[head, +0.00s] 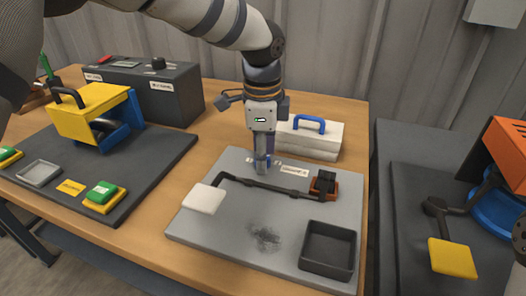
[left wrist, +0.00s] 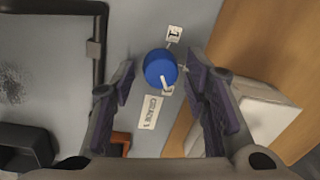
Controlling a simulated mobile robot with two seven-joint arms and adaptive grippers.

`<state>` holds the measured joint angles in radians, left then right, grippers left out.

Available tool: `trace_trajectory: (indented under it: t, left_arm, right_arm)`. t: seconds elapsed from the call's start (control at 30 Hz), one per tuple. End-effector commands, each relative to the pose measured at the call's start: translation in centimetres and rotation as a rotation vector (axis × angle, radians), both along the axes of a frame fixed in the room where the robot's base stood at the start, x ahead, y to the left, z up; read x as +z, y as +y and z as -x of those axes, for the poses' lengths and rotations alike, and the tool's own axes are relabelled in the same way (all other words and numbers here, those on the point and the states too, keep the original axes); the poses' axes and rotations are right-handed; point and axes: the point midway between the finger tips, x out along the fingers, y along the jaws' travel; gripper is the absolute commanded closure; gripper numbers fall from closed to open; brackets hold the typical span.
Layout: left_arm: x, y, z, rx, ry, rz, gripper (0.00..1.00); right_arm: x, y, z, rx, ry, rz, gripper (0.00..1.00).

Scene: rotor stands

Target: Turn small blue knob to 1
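The small blue knob (left wrist: 160,69) shows between my left gripper's fingers in the left wrist view, a little beyond their tips. Its white pointer line lies toward the lower right, near a partly hidden label. A label reading 1 (left wrist: 174,33) is above the knob in that view. In the head view the knob (head: 262,167) is mostly hidden under my left gripper (head: 262,160), which points down at the back of the grey board. The left gripper (left wrist: 160,95) is open, its two dark fingers apart on either side. My right gripper is not in view.
The grey board (head: 205,238) carries a black bar linkage (head: 270,187), a white pad (head: 203,198) and a dark tray (head: 328,250). A white box with a blue handle (head: 309,138) stands close behind the knob. A yellow-blue device (head: 90,110) is at left.

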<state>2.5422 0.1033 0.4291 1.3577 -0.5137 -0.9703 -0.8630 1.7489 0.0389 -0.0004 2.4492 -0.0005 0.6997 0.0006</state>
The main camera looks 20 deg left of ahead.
Motion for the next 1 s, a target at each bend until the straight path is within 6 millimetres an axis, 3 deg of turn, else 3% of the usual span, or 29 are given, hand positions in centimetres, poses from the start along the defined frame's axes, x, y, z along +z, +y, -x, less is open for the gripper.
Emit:
trace_trajectory:
  t: [0.03, 0.13, 0.17, 0.57, 1.0]
  left_arm:
    - [0.0, 0.0, 0.0, 0.000, 0.000, 0.000, 0.76]
    - [0.0, 0.0, 0.0, 0.000, 0.000, 0.000, 0.98]
    - [0.0, 0.0, 0.0, 0.000, 0.000, 0.000, 1.00]
    - [0.2, -0.1, 0.0, 0.068, -0.001, -0.001, 1.00]
    - [0.2, -0.1, -0.1, 0.438, -0.002, -0.001, 1.00]
  right_arm:
    - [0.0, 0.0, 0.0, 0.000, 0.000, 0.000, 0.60]
    - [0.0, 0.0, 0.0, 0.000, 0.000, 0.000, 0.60]
    - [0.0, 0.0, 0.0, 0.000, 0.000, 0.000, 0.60]
    - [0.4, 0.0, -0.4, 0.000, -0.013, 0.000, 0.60]
    - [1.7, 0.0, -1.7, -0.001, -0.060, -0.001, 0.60]
